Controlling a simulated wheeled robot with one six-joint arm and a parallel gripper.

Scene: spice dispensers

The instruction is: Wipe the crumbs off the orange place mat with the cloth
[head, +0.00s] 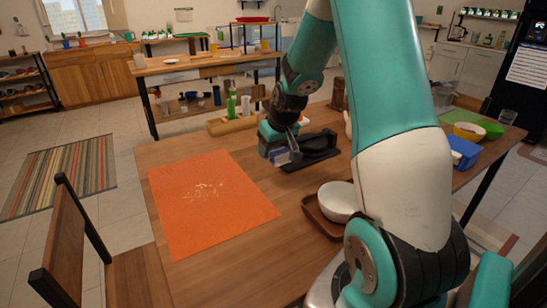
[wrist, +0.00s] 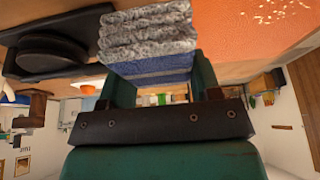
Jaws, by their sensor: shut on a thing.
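The orange place mat (head: 215,225) lies flat on the wooden table, with pale crumbs (head: 203,191) scattered near its middle. Mat and crumbs also show at the upper right of the wrist view, the mat (wrist: 235,42) and the crumbs (wrist: 268,12). My gripper (head: 283,153) is above the table just right of the mat's far right corner. It is shut on the cloth (wrist: 148,40), a thick block with a grey fuzzy face and a blue layer. In the head view the cloth is small and partly hidden by my gripper.
A black stand (head: 318,150) is close to the right of my gripper. A white bowl (head: 338,200) on a brown tray (head: 317,217) stands nearer. A wooden caddy (head: 228,125) with bottles is at the far edge. The table around the mat is clear; a chair (head: 75,245) stands at left.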

